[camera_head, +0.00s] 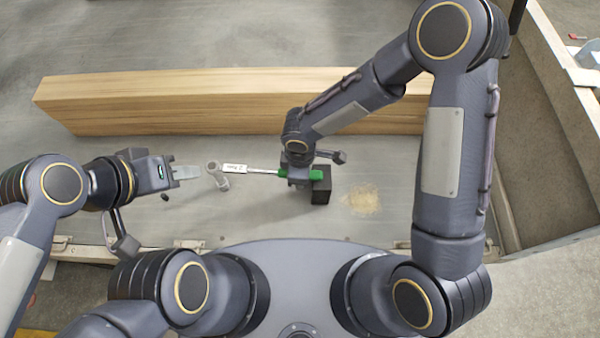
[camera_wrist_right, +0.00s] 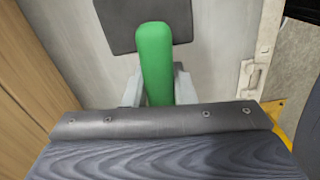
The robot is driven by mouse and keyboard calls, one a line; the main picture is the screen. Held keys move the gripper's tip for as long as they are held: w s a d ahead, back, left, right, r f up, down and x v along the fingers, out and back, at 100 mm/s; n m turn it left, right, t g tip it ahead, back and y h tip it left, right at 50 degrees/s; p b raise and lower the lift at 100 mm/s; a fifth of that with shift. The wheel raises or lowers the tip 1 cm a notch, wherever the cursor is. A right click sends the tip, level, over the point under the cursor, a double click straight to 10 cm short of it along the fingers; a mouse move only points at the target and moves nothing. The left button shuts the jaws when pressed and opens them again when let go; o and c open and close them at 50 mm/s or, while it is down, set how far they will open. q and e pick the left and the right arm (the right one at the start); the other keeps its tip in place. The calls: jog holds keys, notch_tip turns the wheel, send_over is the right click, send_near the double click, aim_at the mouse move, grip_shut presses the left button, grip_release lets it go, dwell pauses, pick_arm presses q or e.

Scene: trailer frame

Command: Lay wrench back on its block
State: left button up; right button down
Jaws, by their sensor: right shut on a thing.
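The wrench (camera_head: 262,171) has a green handle, a silver shaft with a white label and a grey head end at the left. My right gripper (camera_head: 299,179) is shut on the green handle, and in the right wrist view the fingers sit on both sides of the handle (camera_wrist_right: 155,62). A dark block (camera_head: 321,190) lies at the handle's right end, and it also shows beyond the handle in the right wrist view (camera_wrist_right: 120,28). The handle end overlaps the block; whether they touch is unclear.
A long wooden beam (camera_head: 200,100) lies across the grey floor behind the wrench. A pale sandy patch (camera_head: 365,199) is right of the block. The trailer's side wall (camera_head: 560,110) rises at the right. Floor between beam and wrench is clear.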

jog(key=shift+s, duration=0.4)
jog(key=c, duration=1.1)
grip_release()
